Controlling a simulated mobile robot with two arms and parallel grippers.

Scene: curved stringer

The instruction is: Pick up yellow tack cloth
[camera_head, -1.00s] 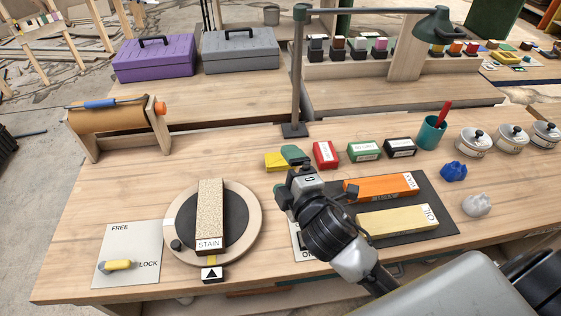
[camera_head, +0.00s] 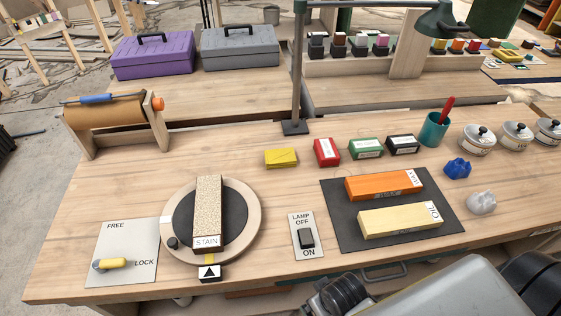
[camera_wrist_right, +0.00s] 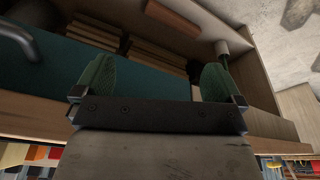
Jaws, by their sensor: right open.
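The yellow tack cloth (camera_head: 281,158) lies flat on the workbench in the head view, left of the red block. Nothing touches it. My right gripper (camera_wrist_right: 155,75) shows in the right wrist view with its two green fingers wide apart and nothing between them. In the head view only part of my right arm shows at the bottom edge, and its fingers are out of frame, well away from the cloth. My left gripper is not in view.
Red (camera_head: 326,153), green (camera_head: 365,148) and black (camera_head: 402,146) blocks stand right of the cloth. A lamp post (camera_head: 296,90) rises behind it. The round turntable (camera_head: 253,222), lamp switch (camera_head: 306,238) and dark mat (camera_head: 335,205) lie nearer. Bare wood surrounds the cloth.

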